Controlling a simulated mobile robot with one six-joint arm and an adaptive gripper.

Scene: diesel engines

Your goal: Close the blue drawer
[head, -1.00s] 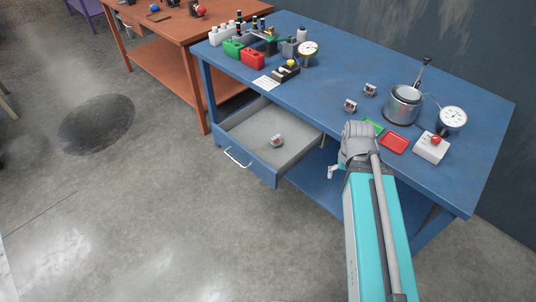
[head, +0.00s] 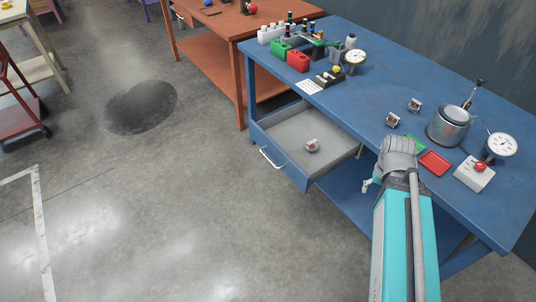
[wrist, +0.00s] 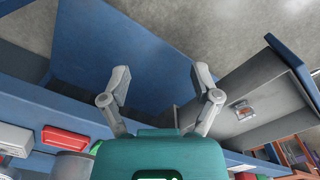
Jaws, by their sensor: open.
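The blue drawer (head: 284,161) is pulled out from under the blue workbench (head: 330,95), with its white handle (head: 270,158) on the front. A small metal part (head: 312,145) lies inside on the grey floor. In the wrist view the open drawer (wrist: 290,62) is at the right, with the metal part (wrist: 242,110) in it. My gripper (wrist: 162,88) is open and empty, its fingers spread left of the drawer in that view. In the head view my gripper (head: 369,184) is right of the drawer, by the bench's front edge, partly hidden by my arm.
The bench top holds a red tray (head: 435,163), a green tray (head: 414,144), a metal pot (head: 449,126), a gauge (head: 501,147) and a red-button box (head: 475,176). A lower blue shelf (head: 345,196) lies under the bench. The concrete floor before the drawer is clear.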

